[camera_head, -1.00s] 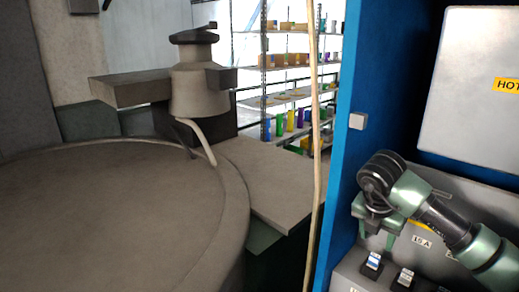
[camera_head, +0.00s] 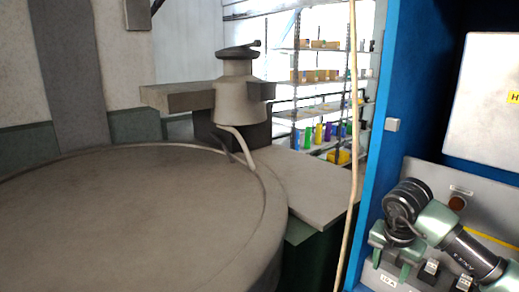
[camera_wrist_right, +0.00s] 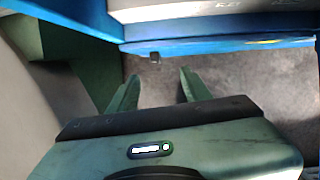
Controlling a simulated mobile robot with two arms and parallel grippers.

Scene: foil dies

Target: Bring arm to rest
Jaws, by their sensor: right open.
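My right arm shows at the right of the head view, in front of the blue cabinet (camera_head: 383,170). Its green right gripper (camera_head: 391,264) points down near the lower panel with the labelled switches. In the right wrist view the two green fingers of this gripper (camera_wrist_right: 158,90) stand apart with nothing between them. Grey floor shows beyond them. My left gripper is not in view.
A large round grey table (camera_head: 130,225) fills the left. A grey machine post (camera_head: 238,95) stands behind it. A pale cable (camera_head: 352,150) hangs beside the cabinet. Shelves (camera_head: 310,106) with colourful items stand at the back. The cabinet's blue edge (camera_wrist_right: 220,46) crosses the wrist view.

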